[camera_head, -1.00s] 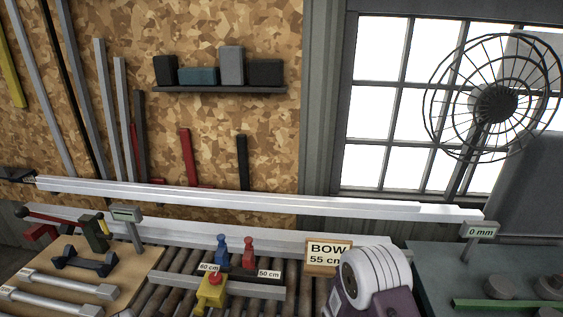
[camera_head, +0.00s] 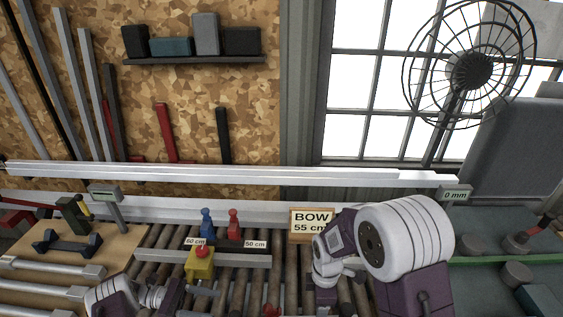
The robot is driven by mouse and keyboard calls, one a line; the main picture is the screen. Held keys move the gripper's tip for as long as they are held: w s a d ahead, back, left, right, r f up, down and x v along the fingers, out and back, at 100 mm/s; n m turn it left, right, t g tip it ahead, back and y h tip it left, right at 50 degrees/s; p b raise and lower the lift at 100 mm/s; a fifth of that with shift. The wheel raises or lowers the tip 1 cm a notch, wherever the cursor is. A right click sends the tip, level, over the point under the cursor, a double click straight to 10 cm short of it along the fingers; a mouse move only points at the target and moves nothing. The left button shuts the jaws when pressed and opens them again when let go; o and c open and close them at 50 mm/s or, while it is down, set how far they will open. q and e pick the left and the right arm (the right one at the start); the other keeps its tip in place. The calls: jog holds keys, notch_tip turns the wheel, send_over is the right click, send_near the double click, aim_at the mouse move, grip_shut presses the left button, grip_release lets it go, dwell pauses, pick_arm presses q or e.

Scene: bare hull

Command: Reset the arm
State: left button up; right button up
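My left arm comes in at the bottom left, over the edge of the wooden board. Its dark gripper (camera_head: 186,292) shows at the bottom edge, over the rollers. It is small and partly cut off, so I cannot tell if it is open or shut. My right arm (camera_head: 405,240), white and purple, rises from the bottom right. It bends down to a white wrist (camera_head: 328,265) in front of the "BOW 55 cm" sign (camera_head: 311,220). I cannot make out its gripper fingers; they seem to lie below the frame.
A yellow block with a red button (camera_head: 200,264) stands by the blue and red figures on the roller bed (camera_head: 255,290). A wooden board (camera_head: 110,250) with clamps lies left.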

pick_arm(q)
jog(key=w+d+r+m+g+y, duration=0.2)
jog(key=w+d+r+m+g, duration=0.15)
jog(key=r, duration=0.55)
jog(key=s+d+r+m+y+b, duration=0.1)
jog(key=s+d+r+m+y, duration=0.3)
jog(key=s+d+r+y, duration=0.25)
pick_arm(e)
jog(key=s+d+r+m+t, duration=0.1)
jog(key=d+r+m, duration=0.3)
jog(key=d+r, duration=0.15)
pick_arm(q)
jog(key=s+m+t+y, duration=0.2)
jog(key=s+m+y, duration=0.2)
jog(key=s+y, duration=0.3)
jog(key=a+f+m+t+y, duration=0.1)
jog(key=a+f+m+t, duration=0.3)
jog(key=a+f, duration=0.2)
jog(key=shift+m+y+b, duration=0.35)
pick_arm(e)
jog(key=s+d+f+m, duration=0.1)
jog(key=s+d+m, duration=0.1)
jog(key=s+m, duration=0.6)
jog(key=m, duration=0.6)
pick_arm(q)
jog(key=shift+s, duration=0.2)
